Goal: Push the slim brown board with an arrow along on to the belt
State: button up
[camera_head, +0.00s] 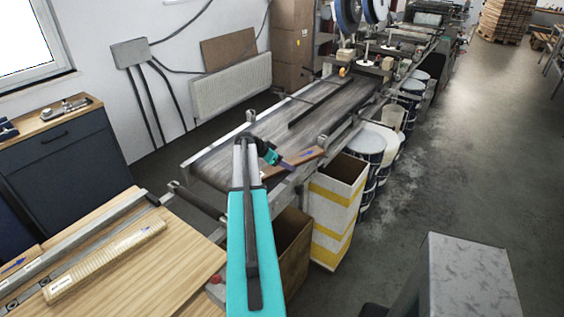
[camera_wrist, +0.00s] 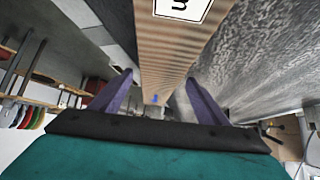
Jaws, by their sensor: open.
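The slim brown board (camera_head: 308,155) lies slantwise along the near right edge of the belt (camera_head: 225,160); I cannot tell how much of it rests on the belt. In the wrist view the board (camera_wrist: 168,55) runs away between my fingers. It has a white label with a black mark at the top and a small blue arrow lower down. My gripper (camera_head: 284,164) is at the board, its purple fingers pointing down to it. In the wrist view my gripper (camera_wrist: 159,78) is open, one finger on each side of the board. Contact cannot be made out.
A wooden table (camera_head: 150,262) at lower left holds a pale ribbed strip (camera_head: 105,260) and another brown piece with a blue arrow (camera_head: 18,264). A yellow-striped white bin (camera_head: 335,205) and dark drums (camera_head: 366,152) stand along the belt's right side.

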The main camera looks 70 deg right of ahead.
jog(key=c, duration=1.4)
jog(key=shift+w, duration=0.1)
